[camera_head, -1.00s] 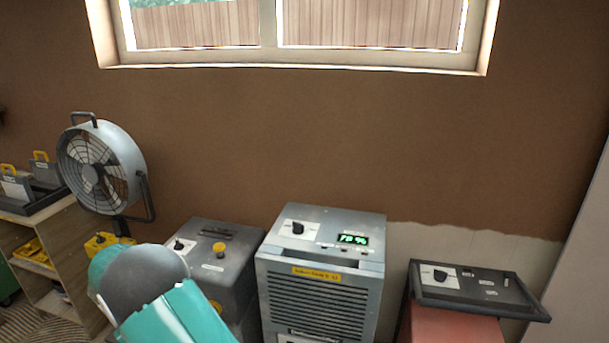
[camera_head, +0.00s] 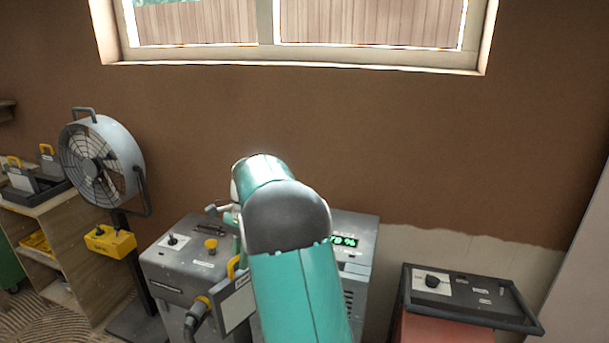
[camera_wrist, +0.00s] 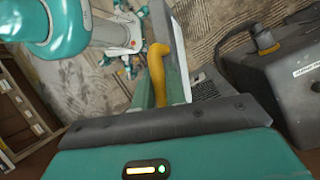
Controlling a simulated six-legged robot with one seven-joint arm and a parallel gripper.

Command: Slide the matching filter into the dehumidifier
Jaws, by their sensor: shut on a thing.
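The dehumidifier (camera_head: 360,262) stands against the wall in the head view, a grey unit with a green display; my arm hides most of its front and top. A flat pale filter (camera_head: 234,308) with a yellow handle hangs upright in front of it, to the left of my forearm. In the wrist view my gripper (camera_wrist: 160,88) is shut on the filter's yellow handle (camera_wrist: 157,72), and a white strip of the panel shows beside it. The filter's label is too small to read. More filters with yellow handles (camera_head: 20,180) stand in a dark tray (camera_head: 40,198) at far left.
A grey machine (camera_head: 185,268) with a yellow knob and a hose stands left of the dehumidifier. A drum fan (camera_head: 98,165), a yellow box (camera_head: 110,241) and a wooden shelf (camera_head: 62,262) are further left. A dark panel on a red base (camera_head: 425,328) stands at right.

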